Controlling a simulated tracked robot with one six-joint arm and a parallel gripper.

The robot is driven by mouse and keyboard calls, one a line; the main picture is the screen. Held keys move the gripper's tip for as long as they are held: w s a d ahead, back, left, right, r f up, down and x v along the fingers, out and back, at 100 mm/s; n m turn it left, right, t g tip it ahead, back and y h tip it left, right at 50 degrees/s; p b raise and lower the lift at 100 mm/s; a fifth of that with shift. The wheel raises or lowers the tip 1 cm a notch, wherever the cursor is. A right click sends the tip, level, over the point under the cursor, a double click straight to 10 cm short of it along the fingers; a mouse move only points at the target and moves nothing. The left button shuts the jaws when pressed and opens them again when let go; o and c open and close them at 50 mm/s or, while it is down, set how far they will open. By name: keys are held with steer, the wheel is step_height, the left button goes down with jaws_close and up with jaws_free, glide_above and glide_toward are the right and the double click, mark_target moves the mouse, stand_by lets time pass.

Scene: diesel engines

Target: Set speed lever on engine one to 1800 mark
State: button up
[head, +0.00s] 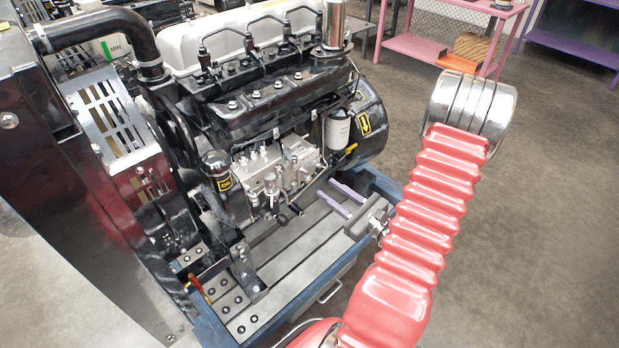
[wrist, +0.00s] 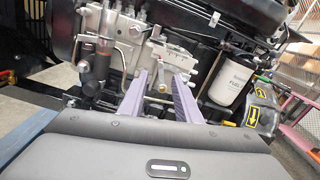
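The black diesel engine (head: 270,90) stands on a blue-framed stand. On its near side is a silver fuel pump (head: 285,165), with small metal linkages that also show in the wrist view (wrist: 178,62). I cannot tell which part is the speed lever, and no 1800 mark is legible. My gripper (head: 326,190) is in front of the pump's right side, above the stand. Its two purple fingers point at the engine and are apart, with nothing held between them. In the wrist view, my gripper (wrist: 160,76) has its fingertips just below the pump linkage; contact cannot be told.
A dark cylinder with a yellow label (head: 222,175) is left. A red-handled rod (head: 198,288) stands at the stand's near left corner. Open floor (head: 530,220) lies right.

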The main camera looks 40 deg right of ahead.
steer(key=w, duration=0.8)
steer(key=shift+w+a, duration=0.15)
steer(key=shift+w, duration=0.15)
steer(key=shift+c, duration=0.3)
jaws_close()
